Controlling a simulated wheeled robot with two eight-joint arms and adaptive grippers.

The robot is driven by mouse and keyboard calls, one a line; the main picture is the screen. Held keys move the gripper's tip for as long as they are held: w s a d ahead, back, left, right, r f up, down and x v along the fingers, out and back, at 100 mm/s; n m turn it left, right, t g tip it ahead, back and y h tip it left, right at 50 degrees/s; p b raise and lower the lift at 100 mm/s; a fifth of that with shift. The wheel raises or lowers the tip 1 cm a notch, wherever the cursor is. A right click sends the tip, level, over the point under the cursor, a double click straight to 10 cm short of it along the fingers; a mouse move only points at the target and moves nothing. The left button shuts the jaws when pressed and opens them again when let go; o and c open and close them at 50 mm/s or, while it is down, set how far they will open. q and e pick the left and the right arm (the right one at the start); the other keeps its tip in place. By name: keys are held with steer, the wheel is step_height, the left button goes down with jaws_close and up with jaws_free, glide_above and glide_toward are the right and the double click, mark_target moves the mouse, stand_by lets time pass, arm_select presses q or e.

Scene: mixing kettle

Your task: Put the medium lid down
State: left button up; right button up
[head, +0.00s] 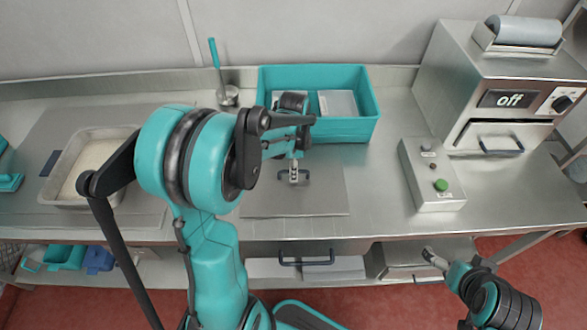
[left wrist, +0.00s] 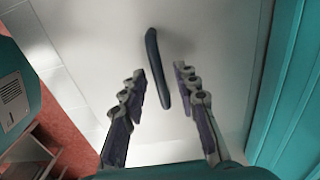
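A flat grey plate with a dark bar handle, apparently the medium lid (head: 325,200), lies on the steel counter in front of the teal bin. In the left wrist view, its dark, slightly curved handle (left wrist: 157,75) stands between my fingers, with gaps on both sides. My left gripper (head: 294,175) points down over the handle in the head view; the left wrist view shows the gripper (left wrist: 162,80) open and empty. My right gripper (head: 430,256) is low at the right, below the counter's front edge; its finger state is unclear.
The teal bin (head: 345,130) with pale contents stands right behind the plate. A button box (head: 432,175) and an oven-like machine (head: 510,95) stand right. A metal tray (head: 65,197) is left. Another handled plate (head: 338,268) is on the lower shelf.

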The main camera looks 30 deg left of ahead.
arm_select(q)
step_height(320, 180, up, 12)
steer(key=p, duration=0.3)
steer(key=s+d+r+n+t, duration=0.2)
steer(key=s+d+n+t, duration=0.5)
steer(key=s+d+n, duration=0.4)
steer(key=shift+s+r+n, duration=0.15)
steer(key=shift+s+n, duration=0.15)
steer(key=shift+s, duration=0.05)
step_height(320, 180, down, 5)
steer(key=b, duration=0.4)
steer(key=shift+r, duration=0.2)
